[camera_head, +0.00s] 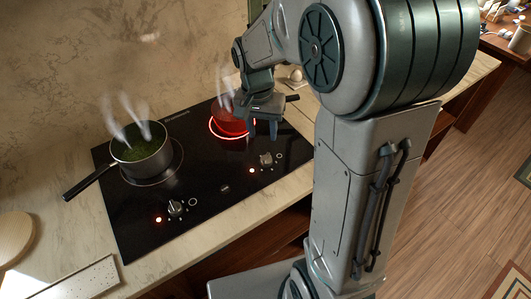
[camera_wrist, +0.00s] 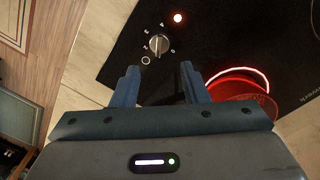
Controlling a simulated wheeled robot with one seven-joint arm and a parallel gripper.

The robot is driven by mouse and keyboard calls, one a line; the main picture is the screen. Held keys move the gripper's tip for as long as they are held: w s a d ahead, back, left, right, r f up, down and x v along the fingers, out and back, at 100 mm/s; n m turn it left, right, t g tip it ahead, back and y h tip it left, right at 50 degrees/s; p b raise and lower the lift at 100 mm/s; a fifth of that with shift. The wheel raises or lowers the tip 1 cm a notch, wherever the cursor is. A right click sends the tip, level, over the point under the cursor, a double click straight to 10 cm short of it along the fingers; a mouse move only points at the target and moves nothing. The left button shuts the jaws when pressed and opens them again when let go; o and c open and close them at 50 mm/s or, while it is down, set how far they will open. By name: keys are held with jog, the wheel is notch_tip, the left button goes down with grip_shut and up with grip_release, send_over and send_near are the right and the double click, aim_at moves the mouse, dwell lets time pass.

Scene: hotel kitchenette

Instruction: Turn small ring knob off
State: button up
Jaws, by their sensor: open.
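The black cooktop (camera_head: 212,188) has two knobs. The right knob (camera_head: 265,158) is silver, with a lit red light beside it, near a red pan (camera_head: 228,122) on a glowing red ring (camera_head: 213,132). In the wrist view this knob (camera_wrist: 159,44) stands just beyond my fingertips, its pointer direction hard to read. The left knob (camera_head: 175,207) also has a lit red light, in front of the steel pot's ring. My gripper (camera_head: 262,132) is open and empty, pointing down above the right knob's area. In the wrist view my gripper (camera_wrist: 160,78) does not touch the knob.
A steaming steel pot (camera_head: 141,150) with green contents stands on the left ring, its handle (camera_head: 88,182) sticking out left. The red pan steams close beside my gripper. A white board (camera_head: 75,280) lies on the counter (camera_head: 165,270) at the front left.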

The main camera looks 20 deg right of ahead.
aim_at(266, 156)
jog(key=f, duration=1)
jog(key=shift+s+d+p, duration=0.15)
jog(key=shift+d+p, duration=0.2)
jog(key=c, duration=0.7)
